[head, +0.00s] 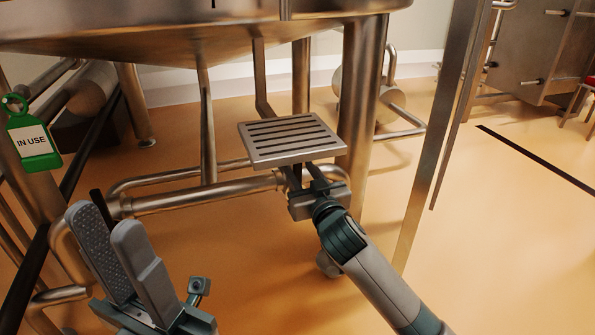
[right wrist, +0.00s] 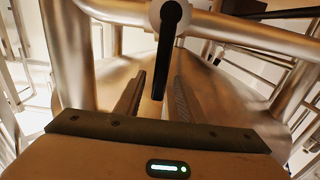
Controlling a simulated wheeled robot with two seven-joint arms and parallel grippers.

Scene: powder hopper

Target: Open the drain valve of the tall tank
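The tall tank (head: 170,40) fills the top of the head view; only its sloping steel underside and legs show. In the right wrist view a black lever handle (right wrist: 166,60) hangs from a pale round hub (right wrist: 172,12) on a pipe. My right gripper (right wrist: 157,95) is open, with one finger on each side of the handle's lower end in the picture; I cannot tell whether they touch. In the head view my right gripper (head: 305,176) is just below a slatted step, and the handle is hidden there.
The slatted metal step (head: 290,139) covers the space above my right gripper. A horizontal steel pipe (head: 210,195) runs behind. A green IN USE tag (head: 33,140) hangs at the left. A steel post (head: 440,130) stands at right. Open orange floor (head: 490,230) lies beyond it.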

